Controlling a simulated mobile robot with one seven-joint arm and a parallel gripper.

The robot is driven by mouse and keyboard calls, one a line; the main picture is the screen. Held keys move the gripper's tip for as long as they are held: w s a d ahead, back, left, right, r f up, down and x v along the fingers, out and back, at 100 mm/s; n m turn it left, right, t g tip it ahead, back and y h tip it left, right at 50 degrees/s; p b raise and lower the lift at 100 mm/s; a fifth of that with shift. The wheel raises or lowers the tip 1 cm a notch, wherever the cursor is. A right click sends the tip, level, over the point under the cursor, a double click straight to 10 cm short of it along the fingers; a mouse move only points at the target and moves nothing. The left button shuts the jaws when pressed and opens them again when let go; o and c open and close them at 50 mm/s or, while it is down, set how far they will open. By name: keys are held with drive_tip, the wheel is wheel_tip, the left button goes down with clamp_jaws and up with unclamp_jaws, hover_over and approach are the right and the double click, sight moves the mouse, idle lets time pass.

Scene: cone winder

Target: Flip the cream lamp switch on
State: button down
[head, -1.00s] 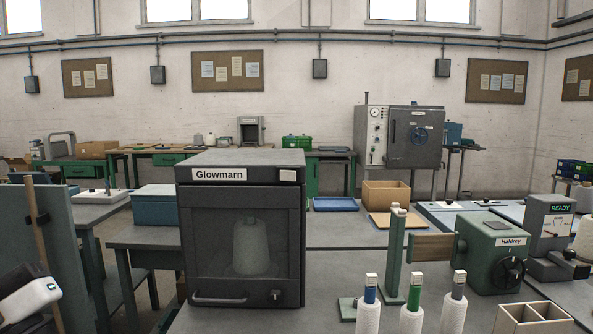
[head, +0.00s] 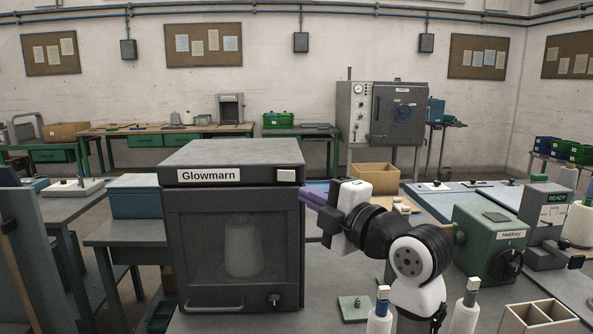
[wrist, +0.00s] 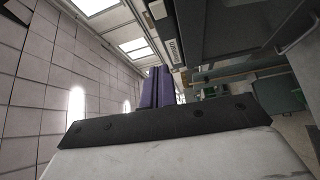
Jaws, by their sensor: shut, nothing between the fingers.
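The cream lamp switch (head: 286,176) is a small pale block at the upper right of the front of the dark grey Glowmarn box (head: 172,235). A pale cone shows dimly behind the box's window. My gripper (head: 307,194) has purple fingers and is just right of the box's upper right edge, a little right of and below the switch in the head view. The fingers are together and hold nothing. I cannot tell if they touch the box.
A green Haldrey machine (head: 487,240) stands right of my arm. White cones and a divided tray (head: 540,322) are in the right foreground. A cardboard box (head: 375,177) is behind my arm. The space in front of the Glowmarn box looks free.

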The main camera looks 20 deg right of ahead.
drive_tip(key=shift+n+h, duration=0.3)
drive_tip(key=shift+h, duration=0.1)
drive_tip(key=s+d, duration=0.2)
drive_tip(key=d, duration=0.1)
drive_tip(key=shift+s+d, duration=0.1)
drive_tip(key=shift+d, duration=0.15)
drive_tip(key=p, duration=0.4)
approach(290, 173)
drive_tip(key=w+a, duration=0.2)
drive_tip(key=a, duration=0.2)
drive_tip(key=w+d, duration=0.1)
drive_tip(key=w+p, duration=0.1)
drive_tip(key=shift+w+d+r+p, duration=0.3)
drive_tip(key=shift+w+d, duration=0.05)
drive_tip(key=shift+d, duration=0.05)
drive_tip(key=shift+w+d+f, duration=0.1)
drive_tip(key=shift+w+d, duration=0.1)
drive_tip(key=shift+w, duration=0.25)
